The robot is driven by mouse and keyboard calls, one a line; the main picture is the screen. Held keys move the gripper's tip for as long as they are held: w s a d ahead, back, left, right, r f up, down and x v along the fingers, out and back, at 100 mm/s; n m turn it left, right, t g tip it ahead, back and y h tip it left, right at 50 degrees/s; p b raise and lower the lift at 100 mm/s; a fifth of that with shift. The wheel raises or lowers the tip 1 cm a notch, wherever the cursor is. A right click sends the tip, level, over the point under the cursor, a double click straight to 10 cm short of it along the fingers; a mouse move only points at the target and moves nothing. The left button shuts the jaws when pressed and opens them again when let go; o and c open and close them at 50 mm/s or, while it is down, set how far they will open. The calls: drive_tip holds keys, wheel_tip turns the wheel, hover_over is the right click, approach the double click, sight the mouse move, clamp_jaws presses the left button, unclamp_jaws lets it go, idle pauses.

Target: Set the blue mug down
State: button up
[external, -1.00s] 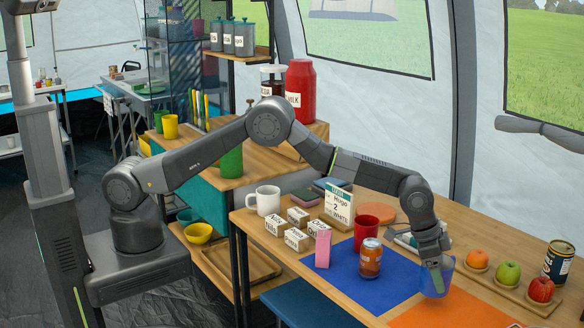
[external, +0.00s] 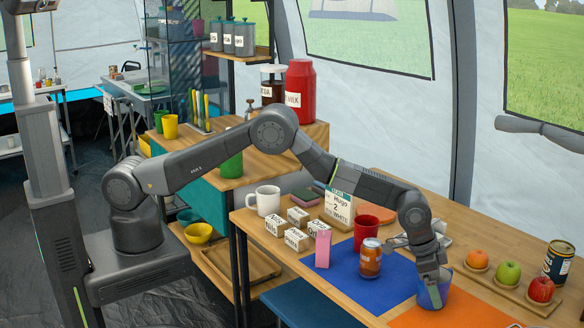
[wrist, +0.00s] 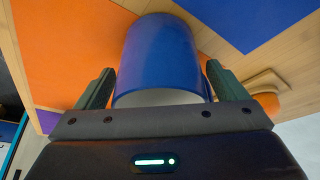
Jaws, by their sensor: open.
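The blue mug (external: 434,296) stands upright at the front of the wooden table, by the border of the blue mat (external: 340,285) and the orange mat (external: 465,308). My gripper (external: 431,277) reaches down to it from above. In the wrist view the mug (wrist: 160,50) fills the space between my two open fingers, its pale rim towards the palm. A finger is on each side of it; whether they touch it is hard to tell. Part of its handle shows near the right finger. Its exact contact with the surface is hidden.
A pink block (external: 323,249), small labelled boxes (external: 297,240) and a white mug (external: 264,201) are further left. Fruit on a board (external: 508,273) and a dark tin (external: 557,262) stand right.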

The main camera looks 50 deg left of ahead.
drive_tip(key=shift+r, duration=0.15)
drive_tip(key=v, duration=1.2)
drive_tip(key=shift+b, duration=0.4)
